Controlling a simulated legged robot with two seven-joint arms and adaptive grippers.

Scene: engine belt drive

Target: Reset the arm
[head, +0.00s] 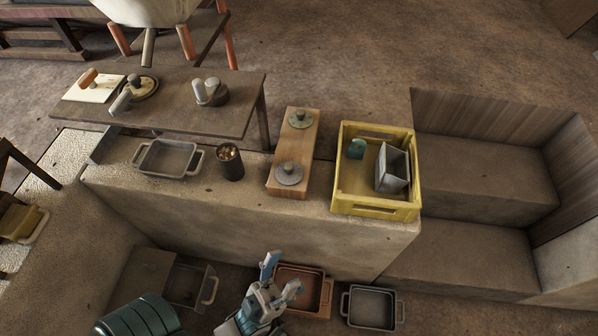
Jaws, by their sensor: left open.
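My left gripper (281,275) is at the bottom centre of the head view. Its blue-tipped fingers are spread open with nothing between them. It is in front of the stone counter (240,215), apart from the things on top of it. It overlaps the left side of a reddish-brown tray (304,277) in the picture; I cannot tell its height above that tray. My right gripper is not in view.
On the counter are a grey tray (168,158), a dark cup (230,163), a wooden board (297,140) with two round parts, and a yellow crate (376,208) holding a grey metal box. A grey tray (372,307) stands low at right. A table (180,112) with handled parts stands behind.

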